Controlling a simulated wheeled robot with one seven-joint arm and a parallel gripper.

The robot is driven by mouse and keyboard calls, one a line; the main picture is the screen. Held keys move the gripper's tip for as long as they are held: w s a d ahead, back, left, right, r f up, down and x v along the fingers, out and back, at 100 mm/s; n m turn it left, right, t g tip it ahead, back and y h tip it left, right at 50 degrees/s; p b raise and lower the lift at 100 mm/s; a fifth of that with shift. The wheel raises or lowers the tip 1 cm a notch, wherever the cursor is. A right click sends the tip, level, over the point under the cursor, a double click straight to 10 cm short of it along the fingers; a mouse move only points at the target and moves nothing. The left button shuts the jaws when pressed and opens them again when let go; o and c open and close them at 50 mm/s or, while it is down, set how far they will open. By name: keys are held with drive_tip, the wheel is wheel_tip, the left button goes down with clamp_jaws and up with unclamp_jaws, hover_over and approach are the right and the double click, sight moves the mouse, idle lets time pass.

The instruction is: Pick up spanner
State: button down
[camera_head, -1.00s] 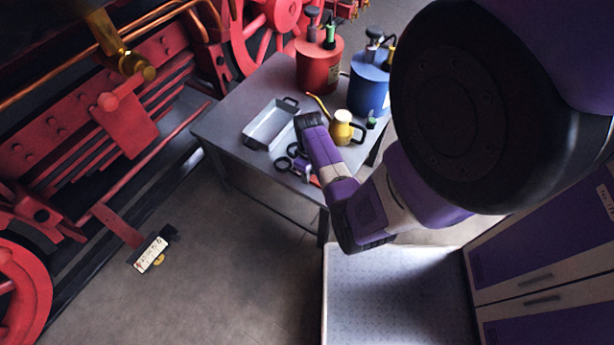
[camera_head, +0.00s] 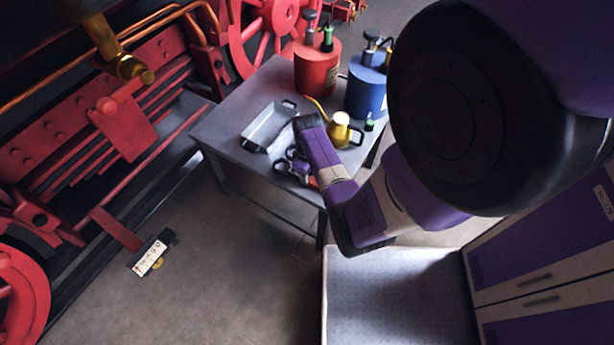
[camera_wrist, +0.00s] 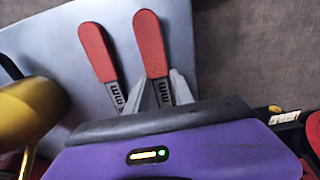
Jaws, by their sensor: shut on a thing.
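Two spanners with red handles show in the wrist view. The right spanner (camera_wrist: 150,45) stands between the two grey fingers of my gripper (camera_wrist: 162,88), which is shut on its shank just below the handle. The left spanner (camera_wrist: 96,50) lies beside it, outside the fingers, on the grey table. The spanners' far ends are hidden behind my gripper body. In the head view my gripper is low over the front part of the table (camera_head: 225,125), partly hidden by my arm. I cannot tell whether the held spanner is clear of the tabletop.
A yellow oil can (camera_head: 340,130) stands close by, right of my arm. A grey tray (camera_head: 268,127) lies to the left. A red canister (camera_head: 316,68) and a blue canister (camera_head: 366,90) stand behind.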

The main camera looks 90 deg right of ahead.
wheel_tip(320, 180, up, 20)
drive_tip(key=p, duration=0.2)
drive_tip(key=shift+f+p, duration=0.25)
drive_tip(key=shift+p, duration=0.15)
drive_tip(key=shift+w, duration=0.1)
idle(0.5)
